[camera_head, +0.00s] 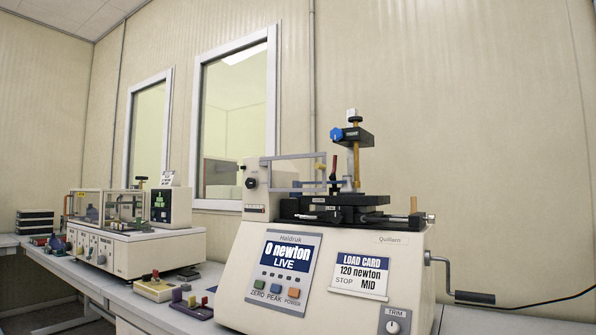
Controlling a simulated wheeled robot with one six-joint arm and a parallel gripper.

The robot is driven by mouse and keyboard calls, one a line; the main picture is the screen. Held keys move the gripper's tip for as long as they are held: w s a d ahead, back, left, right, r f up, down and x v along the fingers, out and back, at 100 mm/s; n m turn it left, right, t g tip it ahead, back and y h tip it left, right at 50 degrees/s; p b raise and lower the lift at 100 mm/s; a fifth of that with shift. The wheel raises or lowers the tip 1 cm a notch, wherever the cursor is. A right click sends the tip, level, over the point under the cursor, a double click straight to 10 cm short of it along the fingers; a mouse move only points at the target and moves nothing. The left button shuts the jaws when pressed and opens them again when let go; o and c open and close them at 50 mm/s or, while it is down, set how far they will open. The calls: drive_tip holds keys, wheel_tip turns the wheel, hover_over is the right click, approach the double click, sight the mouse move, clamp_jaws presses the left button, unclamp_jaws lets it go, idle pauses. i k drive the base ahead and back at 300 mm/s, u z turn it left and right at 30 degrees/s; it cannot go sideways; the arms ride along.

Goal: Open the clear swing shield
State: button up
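A beige testing machine (342,250) stands on the bench at the right. On its top, a thin grey frame (295,156) with a see-through middle runs from the upright housing (256,190) at the left toward the centre post. It looks like the clear swing shield. It stands upright beside the black stage (345,205) and the post with the blue knob (337,134). Its handle and hinge are too small to tell apart. My gripper is not in view.
A second machine with clear covers (115,235) stands at the left. Small coloured blocks (192,308) lie on the bench between them. The space above the machine is free.

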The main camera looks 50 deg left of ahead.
sight(264, 161)
drive_tip(key=u, duration=2.15)
drive_tip(key=i, duration=0.65)
drive_tip(key=u, duration=0.1)
